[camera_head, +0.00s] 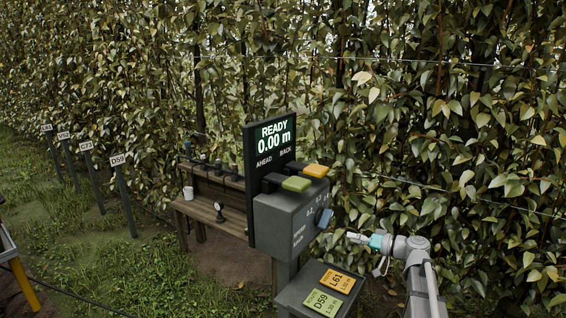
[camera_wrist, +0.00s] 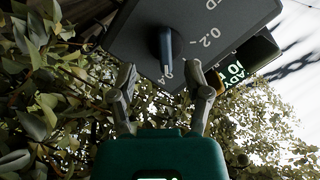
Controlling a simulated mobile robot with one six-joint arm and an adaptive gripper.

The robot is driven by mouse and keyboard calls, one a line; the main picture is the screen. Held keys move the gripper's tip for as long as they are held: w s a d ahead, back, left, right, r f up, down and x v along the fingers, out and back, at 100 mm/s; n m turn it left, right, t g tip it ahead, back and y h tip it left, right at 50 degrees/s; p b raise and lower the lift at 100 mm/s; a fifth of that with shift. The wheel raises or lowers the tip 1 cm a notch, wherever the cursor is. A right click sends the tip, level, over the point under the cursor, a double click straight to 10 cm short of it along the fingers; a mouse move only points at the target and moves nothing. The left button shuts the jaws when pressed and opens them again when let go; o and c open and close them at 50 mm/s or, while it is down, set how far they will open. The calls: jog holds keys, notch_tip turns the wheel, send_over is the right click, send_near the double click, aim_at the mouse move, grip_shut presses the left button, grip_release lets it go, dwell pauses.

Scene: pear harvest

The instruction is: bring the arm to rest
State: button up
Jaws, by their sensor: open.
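My arm (camera_head: 418,262) reaches in at the lower right of the head view. My gripper (camera_head: 360,239) points left toward the grey control box (camera_head: 285,222), just right of its blue knob (camera_head: 324,218). In the wrist view my gripper (camera_wrist: 160,75) has its two fingers spread with nothing between them. Beyond the fingertips is the box's dial face (camera_wrist: 125,30) with the knob (camera_wrist: 166,45) on it. The head view shows a gap between the fingers and the knob.
A screen (camera_head: 276,138) reads READY 0.00 m above a green lever (camera_head: 296,184) and a yellow lever (camera_head: 316,171). A shelf (camera_head: 318,289) holds labels L61 and D59. A wooden bench (camera_head: 208,213) with a white mug (camera_head: 188,193) stands left. Leafy hedge fills the back and right.

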jog(key=s+a+f+g+h, duration=0.75)
jog(key=s+a+f, duration=0.25)
jog(key=s+f, duration=0.4)
jog(key=s+d+f+m+g+h, duration=0.2)
jog(key=s+h, duration=0.4)
jog(key=s, duration=0.1)
notch_tip(320, 180, up, 20)
jog(key=p, duration=2)
jog(key=shift+s+d, duration=0.2)
jog(key=shift+a+f+t+h, duration=0.1)
jog(key=shift+t+h, duration=0.15)
